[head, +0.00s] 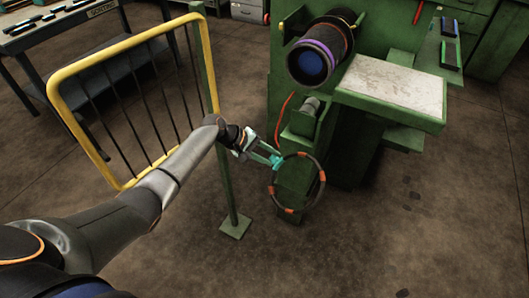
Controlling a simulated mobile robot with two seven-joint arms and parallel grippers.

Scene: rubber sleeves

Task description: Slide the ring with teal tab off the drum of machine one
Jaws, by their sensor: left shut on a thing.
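The ring (321,198) is a thin dark hoop with orange-red marks and a teal tab (277,161) at its upper left. My left gripper (272,158) is shut on the ring at the teal tab. The ring hangs in the air, clear of the drum, in front of the green machine's lower part. The drum (312,66) is a dark cylinder with a purple band and a blue end face, above the ring in the picture. My right gripper is not in view.
A yellow-framed guard (131,40) with dark bars stands at the left on a green post (231,190). A pale-topped shelf (392,85) juts from the green machine (292,180) right of the drum. A workbench (60,35) with tools is at upper left. The brown floor at lower right is open.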

